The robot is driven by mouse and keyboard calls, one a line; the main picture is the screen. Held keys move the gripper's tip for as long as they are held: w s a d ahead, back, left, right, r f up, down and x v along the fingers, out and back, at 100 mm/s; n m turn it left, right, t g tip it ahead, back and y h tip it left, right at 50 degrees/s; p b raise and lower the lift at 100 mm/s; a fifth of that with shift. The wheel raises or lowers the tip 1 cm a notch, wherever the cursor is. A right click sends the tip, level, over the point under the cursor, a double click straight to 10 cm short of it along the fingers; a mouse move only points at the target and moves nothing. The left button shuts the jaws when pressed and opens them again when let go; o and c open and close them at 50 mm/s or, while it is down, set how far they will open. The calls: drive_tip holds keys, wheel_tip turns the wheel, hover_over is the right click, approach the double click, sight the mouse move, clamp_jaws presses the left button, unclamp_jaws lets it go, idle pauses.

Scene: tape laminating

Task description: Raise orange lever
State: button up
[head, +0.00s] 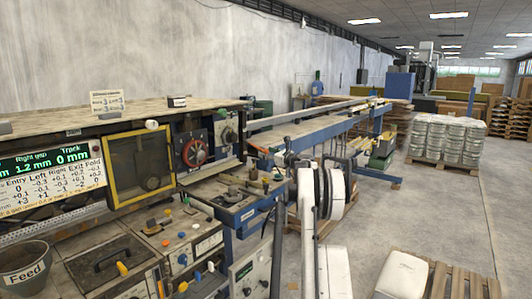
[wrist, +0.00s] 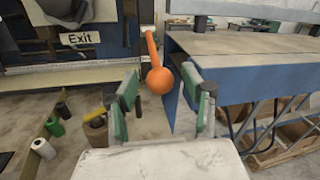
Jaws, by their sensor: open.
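The orange lever (wrist: 159,80) is in the middle of the wrist view, a rod that slopes down to a round ball knob. My gripper (wrist: 161,84) is open, with one green-and-dark finger on each side of the ball. The ball appears between the fingertips or just beyond them; I cannot tell the exact depth or whether they touch. In the head view my white arm reaches toward the right end of the machine, and I cannot make out the lever there.
A blue-sided table (wrist: 235,70) stands close right of the lever. The control panel (head: 180,245) fills the head view's front left.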

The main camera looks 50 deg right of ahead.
drive_tip(key=shift+w+d, duration=0.1)
drive_tip(key=shift+w, duration=0.35)
clamp_jaws()
